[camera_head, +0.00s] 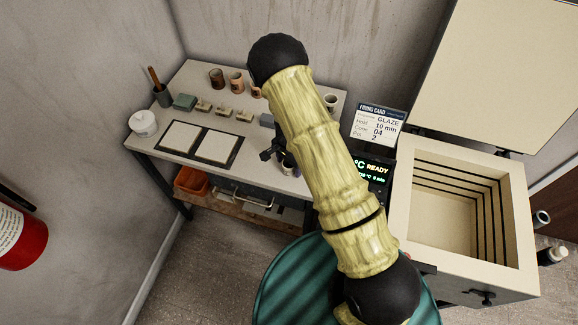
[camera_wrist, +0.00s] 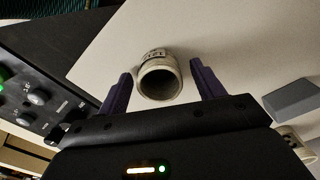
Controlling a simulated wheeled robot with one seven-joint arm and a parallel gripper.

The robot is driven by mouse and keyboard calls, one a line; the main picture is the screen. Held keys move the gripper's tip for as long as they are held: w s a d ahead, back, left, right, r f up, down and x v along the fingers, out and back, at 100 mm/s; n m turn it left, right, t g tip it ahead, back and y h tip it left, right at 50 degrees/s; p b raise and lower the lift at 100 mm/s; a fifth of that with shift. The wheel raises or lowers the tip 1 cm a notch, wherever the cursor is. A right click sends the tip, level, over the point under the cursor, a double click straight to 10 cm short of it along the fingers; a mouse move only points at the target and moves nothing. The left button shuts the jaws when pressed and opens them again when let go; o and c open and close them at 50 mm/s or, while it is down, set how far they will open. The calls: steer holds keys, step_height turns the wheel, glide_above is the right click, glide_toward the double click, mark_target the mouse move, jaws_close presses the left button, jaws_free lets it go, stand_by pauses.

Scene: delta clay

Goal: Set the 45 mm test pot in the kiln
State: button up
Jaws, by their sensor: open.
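A small pale pot (camera_wrist: 158,80) with dark lettering stands between the spread fingers of my gripper (camera_wrist: 161,68) in the wrist view, with gaps on both sides. I cannot read its label, so I cannot tell its size. A second pale pot (camera_head: 330,101) stands farther back; one also shows at the lower right in the wrist view (camera_wrist: 297,143). The kiln (camera_head: 403,192) is open at the right, its chamber empty as far as I see, its lid (camera_head: 515,65) raised.
A grey block (camera_wrist: 292,100) lies near the pots. A firing card (camera_head: 379,125) and READY display (camera_head: 372,172) stand between bench and kiln.

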steer(key=c, duration=1.1)
step_height(320, 180, up, 10)
steer(key=shift+r+b, duration=0.1)
steer(key=shift+b, duration=0.65)
